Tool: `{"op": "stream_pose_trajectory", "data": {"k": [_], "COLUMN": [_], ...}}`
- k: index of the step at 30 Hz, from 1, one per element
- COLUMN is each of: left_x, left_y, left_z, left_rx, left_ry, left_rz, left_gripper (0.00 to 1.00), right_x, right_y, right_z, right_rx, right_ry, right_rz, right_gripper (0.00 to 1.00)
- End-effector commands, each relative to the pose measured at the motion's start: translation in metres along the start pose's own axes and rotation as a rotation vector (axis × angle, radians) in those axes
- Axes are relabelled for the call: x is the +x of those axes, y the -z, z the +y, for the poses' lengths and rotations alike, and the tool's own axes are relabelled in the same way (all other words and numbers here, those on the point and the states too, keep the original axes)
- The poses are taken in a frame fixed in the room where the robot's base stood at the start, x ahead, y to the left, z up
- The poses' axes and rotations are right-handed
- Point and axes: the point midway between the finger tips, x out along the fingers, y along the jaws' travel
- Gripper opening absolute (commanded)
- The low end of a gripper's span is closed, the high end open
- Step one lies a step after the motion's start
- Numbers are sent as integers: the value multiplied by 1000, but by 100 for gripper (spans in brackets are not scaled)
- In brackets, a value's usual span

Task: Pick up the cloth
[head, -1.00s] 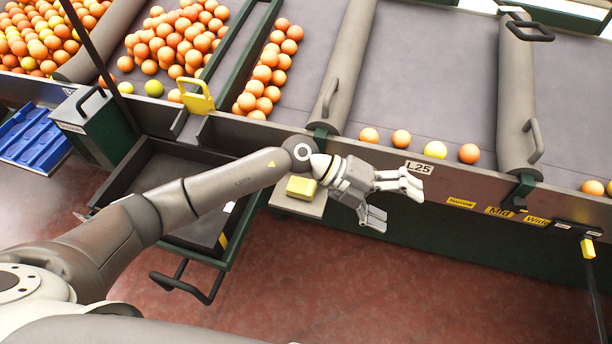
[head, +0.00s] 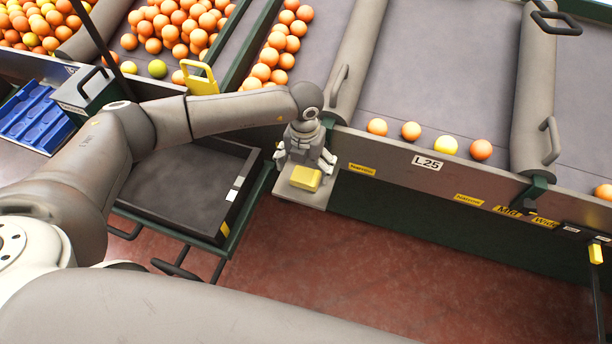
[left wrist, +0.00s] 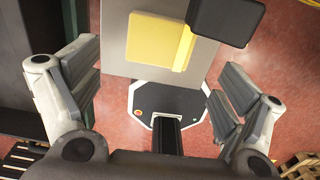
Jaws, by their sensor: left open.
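The yellow cloth (head: 305,178), a folded block-like pad, lies on a small grey shelf (head: 290,190) at the front of the sorting machine. My left gripper (head: 305,160) is open and points down right over the shelf, with its fingers to either side of the cloth's far part. In the left wrist view the cloth (left wrist: 152,40) is ahead between the open fingers, toward the top, and nothing is between the fingertips. A dark block (left wrist: 226,18) covers its upper right corner there. My right gripper is not in view.
A black drawer-like tray (head: 180,190) stands left of the shelf. The machine's front wall (head: 390,170) is just behind and right of it. Oranges (head: 411,131) lie on the belts beyond. A blue crate (head: 35,118) is at far left. Red floor in front is clear.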

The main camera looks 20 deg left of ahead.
Motion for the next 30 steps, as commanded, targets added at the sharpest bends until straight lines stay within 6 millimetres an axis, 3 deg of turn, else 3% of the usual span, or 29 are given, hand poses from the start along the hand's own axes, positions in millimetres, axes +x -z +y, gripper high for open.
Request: {"op": "stream_pose_trajectory", "data": {"k": [9, 18, 30], "left_x": [43, 49, 49], "left_y": [-1, -1, -1], "left_z": [1, 1, 1], "left_rx": [-1, 0, 0], "left_ry": [0, 1, 2], "left_rz": [3, 2, 2], "left_gripper": [93, 93, 44], "right_x": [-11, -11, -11], "right_y": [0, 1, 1], "right_z": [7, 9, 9], "right_rx": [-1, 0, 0], "right_ry": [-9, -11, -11], "right_rz": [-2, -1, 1], "right_gripper": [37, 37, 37]}}
